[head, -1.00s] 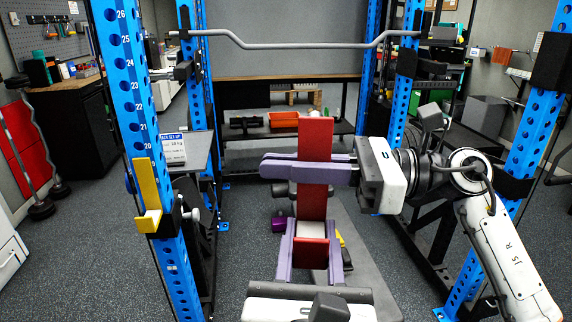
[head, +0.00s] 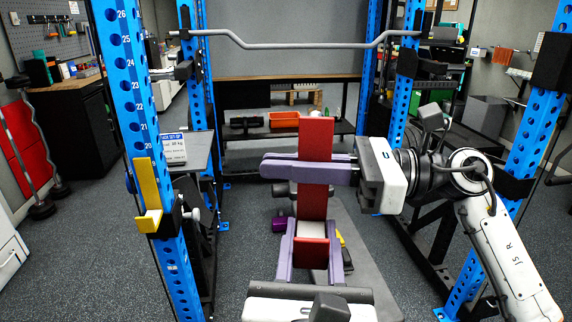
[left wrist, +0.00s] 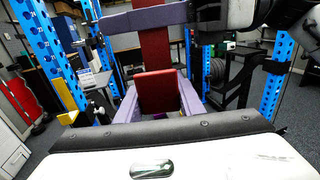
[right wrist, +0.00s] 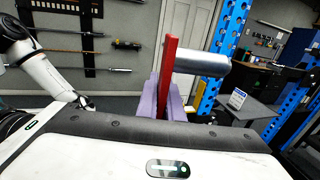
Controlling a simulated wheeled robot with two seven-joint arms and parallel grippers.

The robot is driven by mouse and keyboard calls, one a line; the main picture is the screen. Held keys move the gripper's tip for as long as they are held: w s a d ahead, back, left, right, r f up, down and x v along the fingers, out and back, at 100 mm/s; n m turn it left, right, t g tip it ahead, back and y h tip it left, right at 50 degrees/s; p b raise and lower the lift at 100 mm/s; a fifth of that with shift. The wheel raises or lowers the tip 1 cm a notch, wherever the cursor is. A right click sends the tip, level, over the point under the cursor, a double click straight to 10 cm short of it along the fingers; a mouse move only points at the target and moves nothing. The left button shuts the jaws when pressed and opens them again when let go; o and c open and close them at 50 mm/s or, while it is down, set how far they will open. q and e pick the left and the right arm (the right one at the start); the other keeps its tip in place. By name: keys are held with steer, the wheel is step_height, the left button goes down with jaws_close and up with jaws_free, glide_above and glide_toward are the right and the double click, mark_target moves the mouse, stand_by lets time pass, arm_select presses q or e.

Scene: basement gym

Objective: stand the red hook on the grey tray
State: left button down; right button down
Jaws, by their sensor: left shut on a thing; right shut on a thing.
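The red hook (head: 317,170) is a tall upright red plate with a light grey part and a red block low on its near side. My right gripper (head: 265,166) is shut on its upper part from the right. My left gripper (head: 309,226) is shut on its lower part from the near side. The right wrist view shows the hook (right wrist: 169,75) edge-on, with a grey cylinder beside it. The grey tray (head: 202,150) is a flat plate by the left blue upright, apart from the hook. It also shows in the right wrist view (right wrist: 258,109).
A small sign (head: 172,148) stands on the tray. Blue uprights (head: 128,75) stand on both sides, with a yellow hook (head: 146,195) on the left one. A bent bar (head: 300,45) spans the rack behind. A dark grey bench (head: 365,270) lies below the hook.

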arm_select(q)
steer(key=shift+r, duration=0.15)
steer(key=c, duration=1.1)
jaws_free()
steer(key=shift+f, duration=0.2)
